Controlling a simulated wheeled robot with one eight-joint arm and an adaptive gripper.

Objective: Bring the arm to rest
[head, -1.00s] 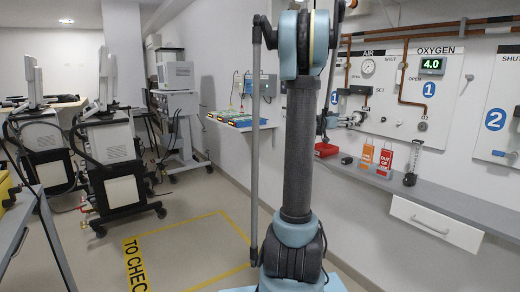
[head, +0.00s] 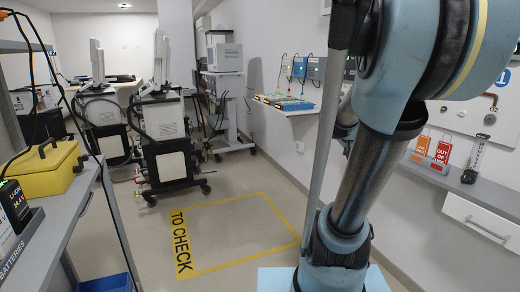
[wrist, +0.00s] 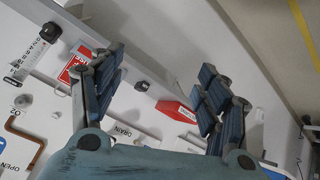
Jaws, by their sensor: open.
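My arm (head: 370,180) rises at the right of the head view, bent, with its upper joint close to the camera and leaning right. My gripper is outside the head view. In the wrist view my gripper (wrist: 160,75) is open, its two blue-grey fingers spread wide with nothing held between them. Behind the fingers is a pale wall panel with a red tag (wrist: 177,110) and a copper pipe (wrist: 22,138). The fingers partly cover the panel, and I cannot tell how far off it is.
A side bench at left bears a yellow box (head: 45,170) and batteries. Ventilator carts (head: 165,150) stand beyond. The yellow-outlined TO CHECK floor area (head: 240,232) is clear. At right, a wall shelf holds an orange tag (head: 422,146) and a red tag (head: 442,152), above a white drawer (head: 482,216).

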